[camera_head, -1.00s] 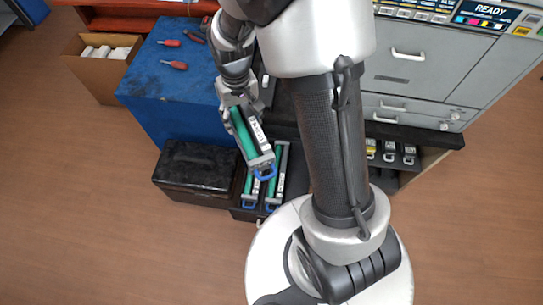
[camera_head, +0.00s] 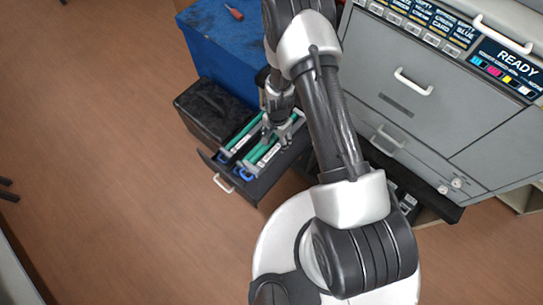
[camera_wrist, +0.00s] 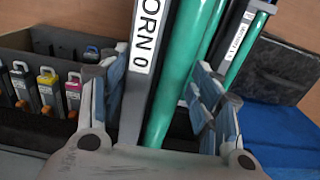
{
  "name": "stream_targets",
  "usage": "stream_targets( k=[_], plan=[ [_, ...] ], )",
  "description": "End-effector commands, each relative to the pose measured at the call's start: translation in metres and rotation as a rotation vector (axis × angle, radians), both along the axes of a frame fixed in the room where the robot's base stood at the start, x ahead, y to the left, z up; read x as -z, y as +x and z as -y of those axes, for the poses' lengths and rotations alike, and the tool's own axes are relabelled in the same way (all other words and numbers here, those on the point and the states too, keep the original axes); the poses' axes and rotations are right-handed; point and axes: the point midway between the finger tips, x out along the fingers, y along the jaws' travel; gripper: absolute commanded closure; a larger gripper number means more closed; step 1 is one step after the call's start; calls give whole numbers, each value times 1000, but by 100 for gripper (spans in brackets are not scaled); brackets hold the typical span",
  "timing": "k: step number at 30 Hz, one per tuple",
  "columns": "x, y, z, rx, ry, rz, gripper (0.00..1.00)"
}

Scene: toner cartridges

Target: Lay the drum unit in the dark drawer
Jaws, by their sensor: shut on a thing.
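The dark drawer (camera_head: 262,188) is pulled out low in front of the blue cabinet. My gripper (camera_head: 280,130) is over its right part, shut on a drum unit (camera_head: 264,153) with a green roller, a white label and a blue end handle. In the wrist view my gripper (camera_wrist: 152,95) has a finger on each side of the held drum unit (camera_wrist: 167,75). Another drum unit (camera_head: 240,137) lies in the drawer to the left and also shows in the wrist view (camera_wrist: 240,45). A further green roller shows beside the held one. Whether the held unit touches anything is unclear.
A black box (camera_head: 210,110) stands left of the drawer, beside the blue cabinet (camera_head: 225,45). A large grey printer (camera_head: 425,85) is at the right. Several toner cartridges (camera_wrist: 45,90) stand in a dark holder in the wrist view. The floor in front of the drawer is clear.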

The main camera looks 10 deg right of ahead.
Motion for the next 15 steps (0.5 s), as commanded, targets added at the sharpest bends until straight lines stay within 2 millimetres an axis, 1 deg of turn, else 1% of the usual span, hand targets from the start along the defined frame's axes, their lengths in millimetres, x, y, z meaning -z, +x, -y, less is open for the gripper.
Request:
stream_targets(
  k=[5,15],
  plan=[
    [33,-1,0,10,0,-1,93],
    [119,-1,0,8,0,0,93]
  ],
)
